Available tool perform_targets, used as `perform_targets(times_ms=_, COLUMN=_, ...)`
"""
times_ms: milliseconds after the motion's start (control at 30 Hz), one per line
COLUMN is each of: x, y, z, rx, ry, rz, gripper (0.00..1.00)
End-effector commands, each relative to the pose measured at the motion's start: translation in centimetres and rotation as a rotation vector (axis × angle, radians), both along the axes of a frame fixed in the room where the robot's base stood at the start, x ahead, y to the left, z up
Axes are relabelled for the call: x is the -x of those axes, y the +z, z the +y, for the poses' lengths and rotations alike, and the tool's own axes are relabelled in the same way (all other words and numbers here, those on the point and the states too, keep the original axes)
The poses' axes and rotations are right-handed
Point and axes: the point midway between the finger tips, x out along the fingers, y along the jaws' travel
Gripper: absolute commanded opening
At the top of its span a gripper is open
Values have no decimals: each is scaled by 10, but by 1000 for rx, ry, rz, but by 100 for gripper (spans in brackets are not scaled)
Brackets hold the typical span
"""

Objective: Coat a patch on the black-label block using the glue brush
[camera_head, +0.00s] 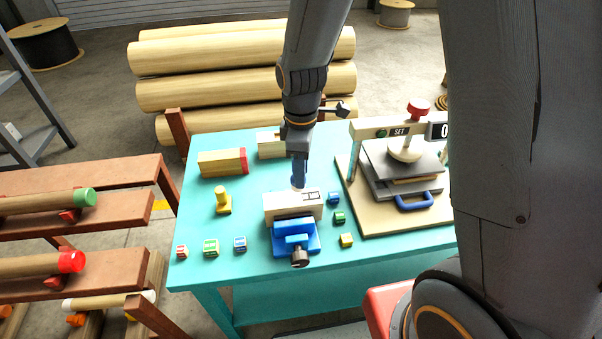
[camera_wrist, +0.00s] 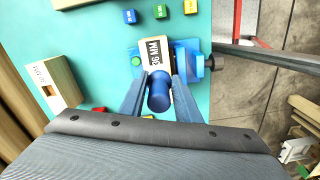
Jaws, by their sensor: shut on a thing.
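A pale wooden block (camera_head: 284,209) is clamped in a blue vise (camera_head: 296,236) near the table's middle. In the wrist view the block (camera_wrist: 150,67) shows a black label reading about "36 MM", and the vise (camera_wrist: 190,65) is around it. My gripper (camera_head: 299,178) points down just above the block's back edge. In the wrist view my gripper (camera_wrist: 159,92) is shut on a blue round-topped handle (camera_wrist: 159,97), which looks like the glue brush. The brush end is mostly hidden, so I cannot tell whether it touches the block.
A red-ended block (camera_head: 222,163) and another block (camera_head: 270,146) lie behind on the turquoise table (camera_head: 190,225). A yellow knobbed piece (camera_head: 222,200) and several small coloured cubes (camera_head: 211,248) surround the vise. A press (camera_head: 400,175) stands right. Log racks (camera_head: 80,180) are left.

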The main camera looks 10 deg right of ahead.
Motion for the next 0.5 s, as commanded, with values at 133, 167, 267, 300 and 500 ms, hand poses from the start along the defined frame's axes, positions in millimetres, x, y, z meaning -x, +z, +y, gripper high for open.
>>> perform_targets(times_ms=133, x=0, y=16, z=0, rx=0, ry=-1, rz=-2, gripper=4)
perform_targets(times_ms=167, x=0, y=19, z=0, rx=0, ry=-1, rz=-2, gripper=4)
perform_targets(times_ms=267, x=-1, y=27, z=0, rx=0, ry=-2, rz=-2, gripper=4)
perform_targets(times_ms=300, x=0, y=29, z=-1, rx=0, ry=-2, rz=-2, gripper=4)
perform_targets(times_ms=500, x=-1, y=31, z=-1, rx=0, ry=-2, rz=-1, gripper=4)
